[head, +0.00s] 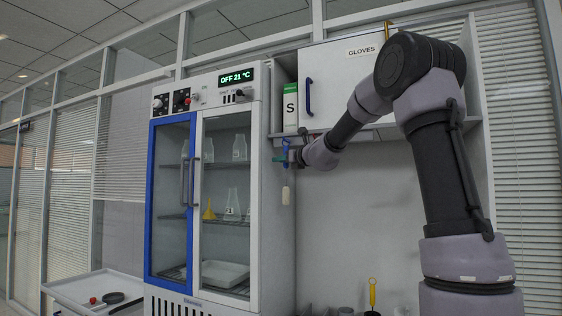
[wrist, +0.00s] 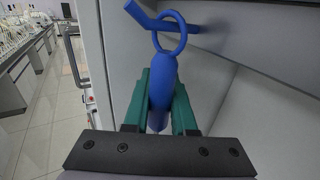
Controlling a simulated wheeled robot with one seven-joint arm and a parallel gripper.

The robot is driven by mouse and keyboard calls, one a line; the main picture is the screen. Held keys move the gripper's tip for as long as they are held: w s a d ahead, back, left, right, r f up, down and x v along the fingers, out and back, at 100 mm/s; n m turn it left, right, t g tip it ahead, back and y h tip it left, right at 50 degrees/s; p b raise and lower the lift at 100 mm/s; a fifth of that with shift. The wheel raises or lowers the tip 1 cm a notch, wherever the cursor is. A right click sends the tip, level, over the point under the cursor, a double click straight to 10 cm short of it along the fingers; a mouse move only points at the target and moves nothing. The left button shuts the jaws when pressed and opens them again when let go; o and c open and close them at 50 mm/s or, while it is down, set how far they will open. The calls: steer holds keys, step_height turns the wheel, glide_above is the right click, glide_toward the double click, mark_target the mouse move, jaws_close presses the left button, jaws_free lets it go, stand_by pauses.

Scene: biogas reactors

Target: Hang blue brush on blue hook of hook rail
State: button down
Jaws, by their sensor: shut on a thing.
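The blue brush shows its handle (wrist: 163,80) and end ring (wrist: 156,37) in the wrist view. My gripper (wrist: 160,112) has green fingers shut on the handle from both sides. The blue hook (wrist: 139,14) sticks out from the grey panel at the top of the wrist view. The ring overlaps the hook in the picture; I cannot tell if the hook passes through it. In the head view my gripper (head: 287,155) is beside the cabinet, and the brush's pale head (head: 286,195) hangs below it.
A glass-door cabinet (head: 198,200) with flasks stands just left of my gripper. A yellow-handled tool (head: 372,292) shows below. A white tray table (head: 85,290) stands lower left.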

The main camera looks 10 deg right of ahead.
steer(key=c, duration=0.7)
jaws_free()
steer(key=shift+o, duration=0.2)
steer(key=v, duration=1)
steer(key=shift+s, duration=0.4)
steer(key=s+a+f+n+g, duration=0.3)
steer(key=s+f+n, duration=0.1)
steer(key=s+n, duration=0.35)
steer(key=s+a+f+n+g, duration=0.3)
steer(key=s+a+f+n, duration=0.1)
steer(key=s+n, duration=0.4)
steer(key=s+d+f+n+g+h, duration=0.1)
steer(key=s+d+f+n, duration=0.3)
steer(key=s, duration=0.5)
steer(key=s+d+f+n+g+h, duration=0.2)
steer(key=s+d+f+n+h, duration=0.2)
steer(key=s+f+n, duration=0.3)
steer(key=shift+s+d+f+n, duration=0.35)
steer(key=shift+s+f, duration=0.35)
steer(key=shift+s, duration=0.2)
